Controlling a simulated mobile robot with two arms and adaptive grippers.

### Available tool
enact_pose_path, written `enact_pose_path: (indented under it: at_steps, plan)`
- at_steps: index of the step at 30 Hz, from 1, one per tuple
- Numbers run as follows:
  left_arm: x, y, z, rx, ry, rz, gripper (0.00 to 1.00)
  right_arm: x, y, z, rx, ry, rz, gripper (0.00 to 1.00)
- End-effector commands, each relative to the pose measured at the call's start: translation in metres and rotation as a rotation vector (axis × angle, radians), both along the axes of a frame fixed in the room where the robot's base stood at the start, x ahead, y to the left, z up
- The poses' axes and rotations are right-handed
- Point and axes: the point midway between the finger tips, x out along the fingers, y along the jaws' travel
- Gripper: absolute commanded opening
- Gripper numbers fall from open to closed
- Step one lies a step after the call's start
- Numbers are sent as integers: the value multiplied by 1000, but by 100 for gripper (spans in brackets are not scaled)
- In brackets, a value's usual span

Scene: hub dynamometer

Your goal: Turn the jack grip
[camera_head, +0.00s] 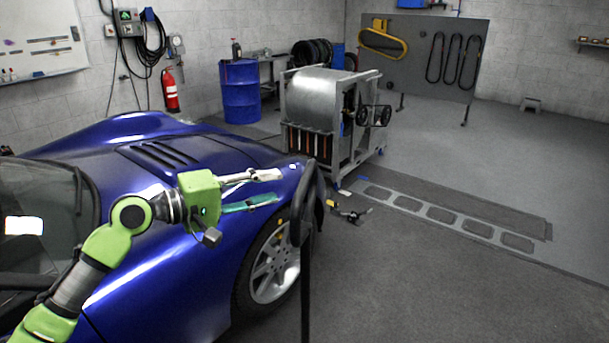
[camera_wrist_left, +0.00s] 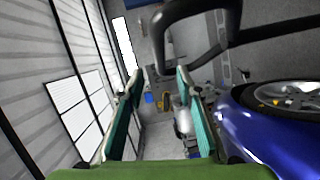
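The jack grip (camera_head: 307,205) is a black looped handle on top of a black upright pole beside the blue car's front wheel. In the left wrist view the black loop (camera_wrist_left: 160,38) is large and close, ahead of the fingertips. My left gripper (camera_head: 278,187) is open and empty, with its fingers pointing right toward the grip, just left of it. In the left wrist view a clear gap shows between the fingers (camera_wrist_left: 160,72), with nothing in it. Whether a finger touches the loop I cannot tell. My right gripper is not in view.
The blue car (camera_head: 200,255) is under and beside my left arm. A wheeled metal-framed machine (camera_head: 320,100) stands behind the grip. A small dark object (camera_head: 352,214) lies on the floor near it. The floor on the right is largely clear.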

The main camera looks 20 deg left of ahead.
Motion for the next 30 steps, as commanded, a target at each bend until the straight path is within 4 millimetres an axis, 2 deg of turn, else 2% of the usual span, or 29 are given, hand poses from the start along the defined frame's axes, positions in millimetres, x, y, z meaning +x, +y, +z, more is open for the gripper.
enact_pose_path:
  at_steps: [1,3,12,18,27,30]
  plan:
    - [9,-8,5,-4,-1,-2,32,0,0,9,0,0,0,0]
    - [22,-17,3,-4,-2,-1,32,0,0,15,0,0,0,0]
    - [64,-50,-8,-1,0,0,32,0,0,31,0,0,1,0]
    - [75,-59,-12,1,-1,1,32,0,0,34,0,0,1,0]
    - [76,-60,-14,2,-1,1,32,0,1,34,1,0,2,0]
    - [76,-60,-14,2,-1,1,6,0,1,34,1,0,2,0]
